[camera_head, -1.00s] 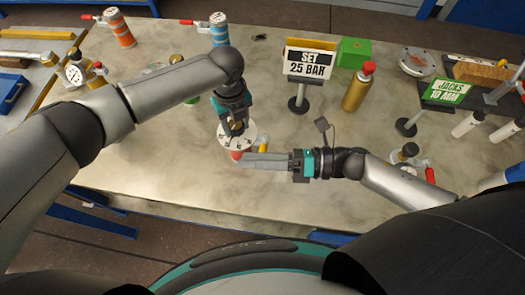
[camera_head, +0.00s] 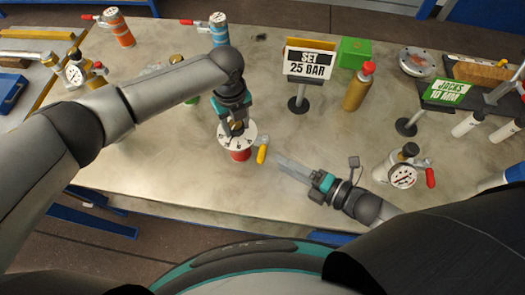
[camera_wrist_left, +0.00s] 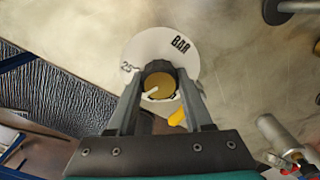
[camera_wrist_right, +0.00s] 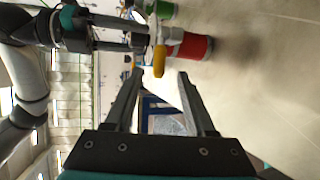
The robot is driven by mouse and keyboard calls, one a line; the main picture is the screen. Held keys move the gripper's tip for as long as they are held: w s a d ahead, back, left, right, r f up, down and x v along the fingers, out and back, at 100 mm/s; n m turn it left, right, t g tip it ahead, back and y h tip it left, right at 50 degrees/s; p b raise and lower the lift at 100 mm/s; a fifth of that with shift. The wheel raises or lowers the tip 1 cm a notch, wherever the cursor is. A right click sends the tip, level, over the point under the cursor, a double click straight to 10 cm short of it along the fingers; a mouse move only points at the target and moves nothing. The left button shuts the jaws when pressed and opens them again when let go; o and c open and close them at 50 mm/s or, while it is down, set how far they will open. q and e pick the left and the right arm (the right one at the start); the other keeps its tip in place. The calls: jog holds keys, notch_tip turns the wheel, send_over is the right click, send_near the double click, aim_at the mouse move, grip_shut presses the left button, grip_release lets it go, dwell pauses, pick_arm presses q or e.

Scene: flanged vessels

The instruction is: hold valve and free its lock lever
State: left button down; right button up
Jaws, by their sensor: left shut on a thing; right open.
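The valve (camera_head: 240,156) has a red body, a white dial disc (camera_head: 247,138) and a brass knob on top. It stands upright on the bench. Its yellow lock lever (camera_head: 263,153) sticks out at the right of the disc and hangs beside the red body in the right wrist view (camera_wrist_right: 159,62). My left gripper (camera_head: 237,127) is shut on the brass knob (camera_wrist_left: 158,84) from above and hides part of the dial. My right gripper (camera_head: 282,163) is open and empty, apart from the lever, its fingers pointing at the valve from the right.
A "SET 25 BAR" sign (camera_head: 309,64) stands behind the right gripper, with a gold bottle (camera_head: 358,88) beside it. A pressure gauge (camera_head: 402,176) with a red handle stands at the right. The bench in front of the valve is clear to its edge.

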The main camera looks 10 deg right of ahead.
aim_at(263, 153)
jog(key=x, duration=0.7)
jog(key=shift+w+a+f, duration=0.1)
jog(key=shift+w+a, duration=0.1)
jog(key=shift+a, duration=0.05)
jog(key=shift+c, duration=0.3)
grip_shut()
dwell(0.9)
